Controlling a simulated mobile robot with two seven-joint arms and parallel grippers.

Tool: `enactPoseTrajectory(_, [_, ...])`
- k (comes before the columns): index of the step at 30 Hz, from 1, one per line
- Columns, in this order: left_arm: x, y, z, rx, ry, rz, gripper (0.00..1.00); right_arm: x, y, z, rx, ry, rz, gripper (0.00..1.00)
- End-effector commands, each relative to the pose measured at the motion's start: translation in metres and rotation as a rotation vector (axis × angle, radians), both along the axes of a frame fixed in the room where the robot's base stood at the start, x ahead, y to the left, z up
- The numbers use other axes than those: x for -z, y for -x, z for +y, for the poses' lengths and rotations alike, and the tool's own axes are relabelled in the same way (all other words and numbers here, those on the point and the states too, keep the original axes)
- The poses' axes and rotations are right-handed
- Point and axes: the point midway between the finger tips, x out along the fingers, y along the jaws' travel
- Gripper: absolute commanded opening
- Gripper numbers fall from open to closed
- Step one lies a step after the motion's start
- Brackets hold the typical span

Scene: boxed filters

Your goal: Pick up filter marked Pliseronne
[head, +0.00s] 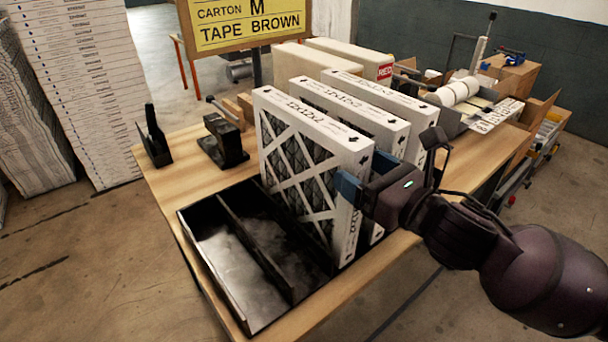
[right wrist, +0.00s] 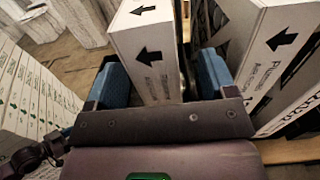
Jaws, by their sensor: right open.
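Three white cardboard-framed filters stand upright in a row on the table: a near one (head: 310,165) with a grey mesh face, a middle one (head: 350,115) and a far one (head: 385,97). Their brand names are too small to read in the head view. My right gripper (head: 362,192) is open at the right-hand edge of the near filter. In the right wrist view its blue fingers (right wrist: 160,80) stand either side of that filter's arrow-marked edge (right wrist: 140,45). The neighbouring filter (right wrist: 275,50) to the right carries small print, perhaps beginning with "Pl". My left gripper is not seen.
A black divided tray (head: 225,262) lies left of the near filter on the wooden table (head: 165,185). A black tape dispenser (head: 224,142) stands behind it. A yellow sign (head: 248,22), cream cartons (head: 345,62) and white rolls (head: 452,91) are farther back.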

Motion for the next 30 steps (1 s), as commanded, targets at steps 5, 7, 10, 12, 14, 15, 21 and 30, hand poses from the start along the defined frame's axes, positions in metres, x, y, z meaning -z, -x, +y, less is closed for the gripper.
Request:
enactPoseTrajectory(5, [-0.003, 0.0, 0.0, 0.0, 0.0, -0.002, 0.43, -0.003, -0.016, 0.016, 0.0, -0.003, -0.001, 0.78])
enactPoseTrajectory(7, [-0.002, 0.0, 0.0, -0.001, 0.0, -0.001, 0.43, -0.002, -0.023, 0.021, 0.001, -0.003, 0.001, 0.78])
enactPoseTrajectory(10, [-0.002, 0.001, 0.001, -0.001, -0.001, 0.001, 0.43, -0.001, -0.029, 0.025, 0.0, -0.001, 0.0, 0.78])
enactPoseTrajectory(12, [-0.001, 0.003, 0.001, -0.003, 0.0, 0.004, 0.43, -0.001, -0.031, 0.026, 0.0, -0.001, 0.001, 0.78])
enactPoseTrajectory(14, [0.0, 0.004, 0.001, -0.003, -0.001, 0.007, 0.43, -0.001, -0.031, 0.026, 0.0, -0.001, 0.001, 0.78])
enactPoseTrajectory(15, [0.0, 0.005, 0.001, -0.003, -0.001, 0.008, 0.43, -0.001, -0.031, 0.026, 0.0, -0.001, 0.001, 0.78])
enactPoseTrajectory(21, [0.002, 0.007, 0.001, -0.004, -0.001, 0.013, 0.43, -0.001, -0.031, 0.026, 0.0, -0.001, 0.001, 0.64])
enactPoseTrajectory(30, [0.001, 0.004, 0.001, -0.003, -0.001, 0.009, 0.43, -0.001, -0.031, 0.025, 0.0, -0.001, 0.001, 0.18])
